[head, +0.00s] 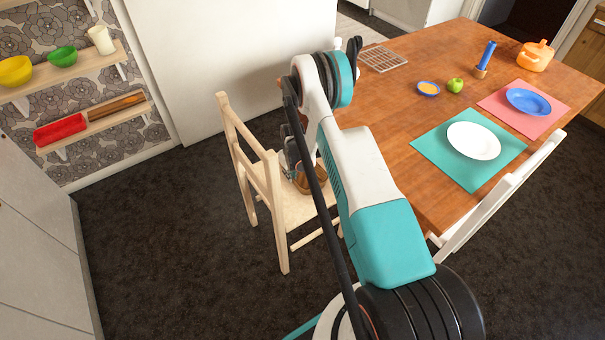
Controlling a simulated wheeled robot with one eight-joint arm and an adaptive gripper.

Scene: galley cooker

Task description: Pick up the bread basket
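A brown, rounded object that looks like the bread basket (311,184) sits at the seat of the pale wooden chair (272,180), left of the table. My arm hides much of it. My gripper (291,160) hangs down over the chair, at the upper left side of the basket. The fingers are small and partly hidden behind my arm. I cannot tell whether they touch the basket or how far apart they are.
Dark floor left of the wooden chair is clear.

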